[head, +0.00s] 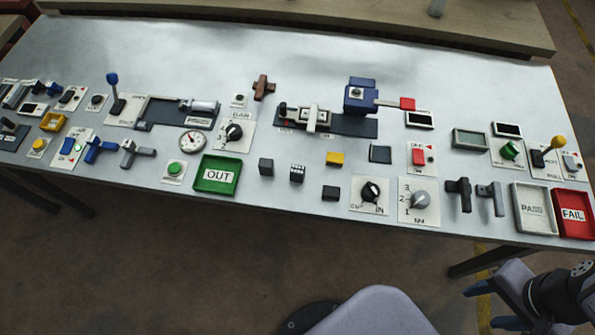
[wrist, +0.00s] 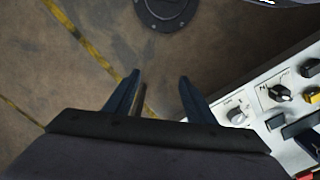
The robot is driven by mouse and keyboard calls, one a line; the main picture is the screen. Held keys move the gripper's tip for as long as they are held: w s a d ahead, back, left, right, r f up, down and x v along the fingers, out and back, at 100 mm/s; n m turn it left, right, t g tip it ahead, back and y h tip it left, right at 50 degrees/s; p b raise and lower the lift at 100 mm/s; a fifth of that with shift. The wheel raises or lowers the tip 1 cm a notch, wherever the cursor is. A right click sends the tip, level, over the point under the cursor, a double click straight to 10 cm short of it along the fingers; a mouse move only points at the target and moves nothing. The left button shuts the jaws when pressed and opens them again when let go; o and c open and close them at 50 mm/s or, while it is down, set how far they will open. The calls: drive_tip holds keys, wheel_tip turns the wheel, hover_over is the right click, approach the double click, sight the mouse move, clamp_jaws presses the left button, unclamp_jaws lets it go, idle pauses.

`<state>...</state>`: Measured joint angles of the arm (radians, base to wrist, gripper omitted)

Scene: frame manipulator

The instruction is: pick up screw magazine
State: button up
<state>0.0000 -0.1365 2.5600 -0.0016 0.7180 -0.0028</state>
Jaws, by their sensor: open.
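I cannot tell for sure which item is the screw magazine. A small dark block with a patterned surface (head: 297,173) stands near the middle front of the table, beside a plain dark grey block (head: 266,167); it may be the magazine. My gripper (head: 492,306) is at the lower right of the head view, off the table's front edge and well away from these blocks. In the wrist view my gripper (wrist: 160,82) has its two blue fingers apart, with nothing between them and floor beyond.
The metal table (head: 330,60) holds many switches, knobs and levers. A green OUT tray (head: 196,187) is at the front. A white PASS tray (head: 522,228) and red FAIL tray (head: 573,230) stand at the right front. The table's back strip is clear.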

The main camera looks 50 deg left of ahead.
drive_tip(key=w+a+r+n, duration=0.1)
drive_tip(key=w+a+n, duration=0.6)
drive_tip(key=a+n, duration=0.7)
drive_tip(key=n, duration=3)
hover_over(297, 169)
drive_tip(key=shift+s+f, duration=0.25)
drive_tip(key=shift+f, duration=1)
drive_tip(key=shift+w+f+p, duration=0.15)
drive_tip(key=shift+f+p, duration=0.55)
drive_tip(key=shift+f, duration=1.15)
drive_tip(key=shift+w+f+p, duration=0.15)
drive_tip(key=shift+f+p, duration=0.5)
drive_tip(key=shift+f, duration=1.15)
drive_tip(key=shift+d, duration=0.1)
drive_tip(key=shift+c, duration=0.6)
drive_tip(key=c, duration=1.1)
